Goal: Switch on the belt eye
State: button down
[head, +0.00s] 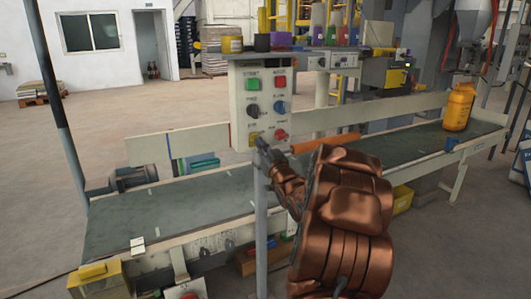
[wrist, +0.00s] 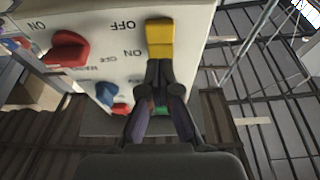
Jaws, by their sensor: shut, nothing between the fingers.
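The control panel (head: 262,95) stands upright over the near side of the belt, with buttons and knobs. A yellow rocker switch (head: 252,138) sits at its lower left. In the wrist view the yellow switch (wrist: 160,38) is large, with OFF and ON lettering beside it, upside down. My gripper (head: 262,146) is shut and empty, and its fingertips (wrist: 160,65) are at the ON-side end of the yellow switch. I cannot tell whether they touch or press it. The fingers partly cover that end. No readable label shows which switch is the belt eye.
A red knob (wrist: 68,50) and a blue knob (wrist: 107,93) are on the same panel face. Coloured containers line the shelf above the panel.

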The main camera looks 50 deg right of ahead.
jog(key=shift+w+d+r, duration=0.25)
jog(key=shift+w, duration=0.4)
jog(key=shift+r, duration=0.1)
jog(key=shift+w+r+g+p, duration=0.3)
jog(key=shift+r+g+p, duration=0.1)
jog(key=shift+p, duration=0.35)
jog(key=s+a, duration=0.2)
jog(key=s, duration=0.4)
jog(key=s+a, duration=0.2)
jog(key=s, duration=0.5)
jog(key=shift+s+a+f+b, duration=0.15)
jog(key=shift+a+f+b, duration=0.1)
jog(key=shift+f+b, duration=0.1)
